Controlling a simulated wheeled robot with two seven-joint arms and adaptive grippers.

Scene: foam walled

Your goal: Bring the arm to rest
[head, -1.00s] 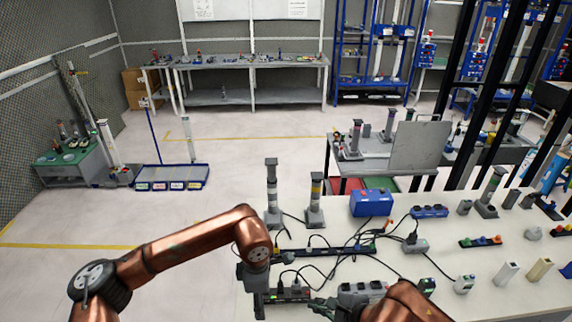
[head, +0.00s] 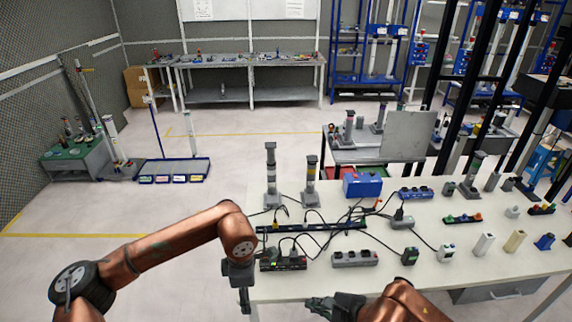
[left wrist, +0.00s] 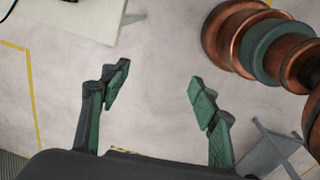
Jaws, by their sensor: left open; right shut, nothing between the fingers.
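My left arm comes in from the left of the head view, bent at the elbow. Its gripper (head: 245,300) hangs down just off the near left corner of the white table (head: 480,282). In the left wrist view the same gripper (left wrist: 157,78) has its green fingers spread, with only floor between them. My right gripper (head: 322,306) is shut and empty, low in the head view, pointing left by the table's near edge. It looks clear of the items on the table.
The table bears a grey power strip (head: 355,258), a black socket box (head: 284,262), a blue box (head: 362,185), several loose cables and two grey posts, one of them the left post (head: 271,175). Open floor (head: 120,215) lies to the left. A blue tray (head: 173,171) stands farther back.

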